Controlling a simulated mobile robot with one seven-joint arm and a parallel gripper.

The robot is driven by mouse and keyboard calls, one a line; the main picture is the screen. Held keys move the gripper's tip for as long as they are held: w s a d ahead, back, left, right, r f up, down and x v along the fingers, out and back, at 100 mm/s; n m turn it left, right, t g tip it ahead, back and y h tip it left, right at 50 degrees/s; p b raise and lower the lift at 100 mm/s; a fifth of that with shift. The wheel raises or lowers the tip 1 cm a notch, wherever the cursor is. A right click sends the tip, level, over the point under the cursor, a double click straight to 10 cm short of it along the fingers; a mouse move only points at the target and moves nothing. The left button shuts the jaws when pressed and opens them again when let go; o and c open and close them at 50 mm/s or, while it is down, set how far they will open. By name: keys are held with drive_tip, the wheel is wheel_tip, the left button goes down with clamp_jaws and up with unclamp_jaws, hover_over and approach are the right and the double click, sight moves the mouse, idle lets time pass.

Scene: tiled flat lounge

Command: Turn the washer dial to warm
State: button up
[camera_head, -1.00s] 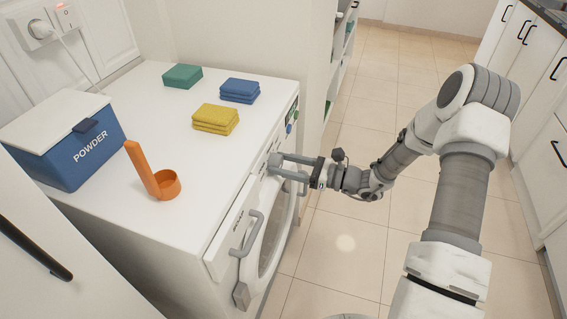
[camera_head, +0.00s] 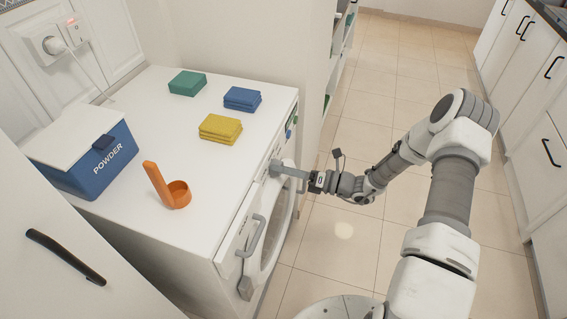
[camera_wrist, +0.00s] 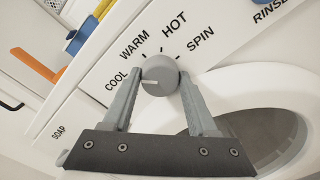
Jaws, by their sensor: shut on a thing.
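The washer (camera_head: 232,226) stands at the left with its front facing right. Its round grey dial (camera_wrist: 160,76) is on the front panel, with COOL, WARM, HOT and SPIN printed around it from left to right. The pale pointer line on the dial points left, toward COOL. My gripper (camera_wrist: 160,72) is shut on the dial, one finger on each side. In the head view, my gripper (camera_head: 291,172) reaches the panel from the right; its fingers partly cover the dial (camera_head: 275,167) there.
A blue POWDER box (camera_head: 88,155), an orange scoop (camera_head: 178,196), and yellow (camera_head: 220,129), blue (camera_head: 242,98) and green (camera_head: 188,83) cloths or pads are on the washer top. A door handle (camera_head: 252,238) sticks out below the panel. The tiled floor (camera_head: 345,250) to the right is clear.

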drive_tip(key=shift+m+p, duration=1.6)
drive_tip(key=shift+m, duration=2.5)
drive_tip(key=o, duration=1.4)
